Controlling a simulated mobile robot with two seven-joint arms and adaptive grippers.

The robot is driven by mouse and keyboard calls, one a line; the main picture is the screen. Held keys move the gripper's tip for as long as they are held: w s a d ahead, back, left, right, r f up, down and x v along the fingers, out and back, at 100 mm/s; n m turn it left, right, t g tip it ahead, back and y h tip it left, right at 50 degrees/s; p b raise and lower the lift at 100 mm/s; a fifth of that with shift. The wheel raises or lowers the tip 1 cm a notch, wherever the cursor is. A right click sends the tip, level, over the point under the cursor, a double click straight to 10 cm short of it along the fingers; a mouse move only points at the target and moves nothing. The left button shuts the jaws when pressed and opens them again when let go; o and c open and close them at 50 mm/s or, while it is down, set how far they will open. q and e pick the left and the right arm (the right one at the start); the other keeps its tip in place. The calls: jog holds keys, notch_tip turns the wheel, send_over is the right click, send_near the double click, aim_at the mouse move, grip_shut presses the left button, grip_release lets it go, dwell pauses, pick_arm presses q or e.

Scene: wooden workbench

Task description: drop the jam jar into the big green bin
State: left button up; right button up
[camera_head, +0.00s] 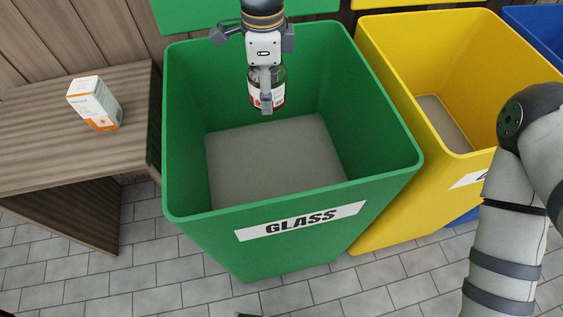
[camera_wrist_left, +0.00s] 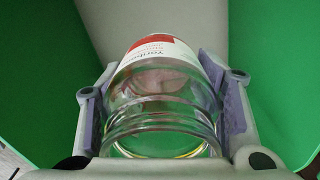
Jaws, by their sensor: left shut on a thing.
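The big green bin (camera_head: 290,205) stands open in the middle of the head view, with a white GLASS label on its front. My left gripper (camera_head: 266,101) hangs over the bin's opening, toward its back wall. It is shut on the jam jar (camera_head: 279,97), a clear glass jar with a red and white label. In the left wrist view the jar (camera_wrist_left: 160,95) sits between both fingers (camera_wrist_left: 165,110), its glass neck toward the camera. The jar looks empty, and the bin's grey floor and green walls show beyond it. My right gripper is not in view.
A yellow bin (camera_head: 385,215) stands right beside the green one, and a blue bin (camera_head: 540,32) shows at the far right. A wooden bench (camera_head: 40,135) at the left holds a white and orange box (camera_head: 94,104). My right arm is at the right edge.

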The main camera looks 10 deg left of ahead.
pick_arm(q)
jog(key=o, duration=1.4)
jog(key=shift+c, duration=0.2)
notch_tip(320, 180, up, 12)
jog(key=shift+r, duration=0.1)
